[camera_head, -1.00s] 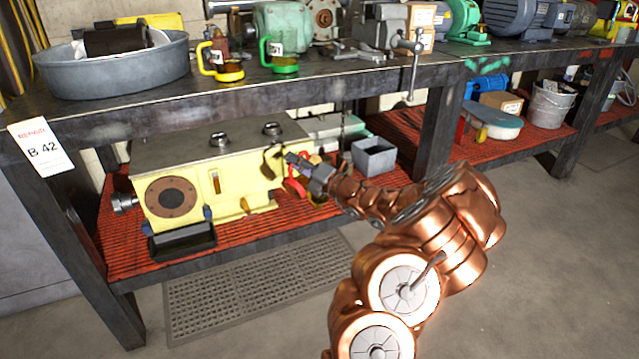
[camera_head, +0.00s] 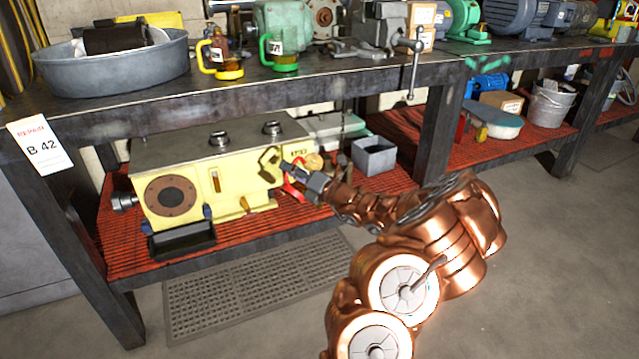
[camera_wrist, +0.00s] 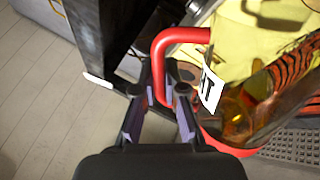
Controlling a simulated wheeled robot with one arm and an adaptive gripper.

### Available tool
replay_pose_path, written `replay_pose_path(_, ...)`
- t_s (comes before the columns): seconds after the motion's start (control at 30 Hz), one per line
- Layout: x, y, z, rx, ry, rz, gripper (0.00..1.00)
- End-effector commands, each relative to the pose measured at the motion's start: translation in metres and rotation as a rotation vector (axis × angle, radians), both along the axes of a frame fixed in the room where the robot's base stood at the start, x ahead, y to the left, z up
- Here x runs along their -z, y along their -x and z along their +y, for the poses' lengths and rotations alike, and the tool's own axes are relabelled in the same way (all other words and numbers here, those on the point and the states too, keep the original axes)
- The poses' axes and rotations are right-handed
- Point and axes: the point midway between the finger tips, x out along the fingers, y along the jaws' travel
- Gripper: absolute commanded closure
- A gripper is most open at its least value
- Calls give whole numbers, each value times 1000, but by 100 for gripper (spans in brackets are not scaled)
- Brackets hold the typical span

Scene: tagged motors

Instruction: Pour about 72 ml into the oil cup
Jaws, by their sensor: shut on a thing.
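My gripper (camera_wrist: 158,108) is shut on the red handle of a clear jug (camera_wrist: 262,108) in the wrist view. The jug has a white tag and a red base, with amber oil low inside near the base. In the head view my gripper (camera_head: 296,172) is at the right end of the yellow gearbox (camera_head: 228,178), with the jug's red part (camera_head: 292,190) beside it. The jug's body is mostly lost against the gearbox there. Two grey fittings (camera_head: 219,140) (camera_head: 271,129) stand on the gearbox top. I cannot tell which part is the oil cup.
The gearbox sits on the red lower shelf (camera_head: 125,258), under the bench top (camera_head: 330,78). A black tray (camera_head: 183,241) is in front of it, a grey bin (camera_head: 374,157) to the right. Yellow (camera_head: 222,70) and green (camera_head: 280,66) jugs stand above.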

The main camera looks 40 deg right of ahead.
Motion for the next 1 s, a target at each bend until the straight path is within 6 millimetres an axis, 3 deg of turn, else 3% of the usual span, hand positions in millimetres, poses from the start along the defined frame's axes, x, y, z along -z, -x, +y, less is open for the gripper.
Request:
replay_pose_path(0.03,9,0,4,1,55,-9,100)
replay_pose_path(0.17,9,1,9,2,142,-19,100)
replay_pose_path(1.0,10,1,8,2,138,-16,100)
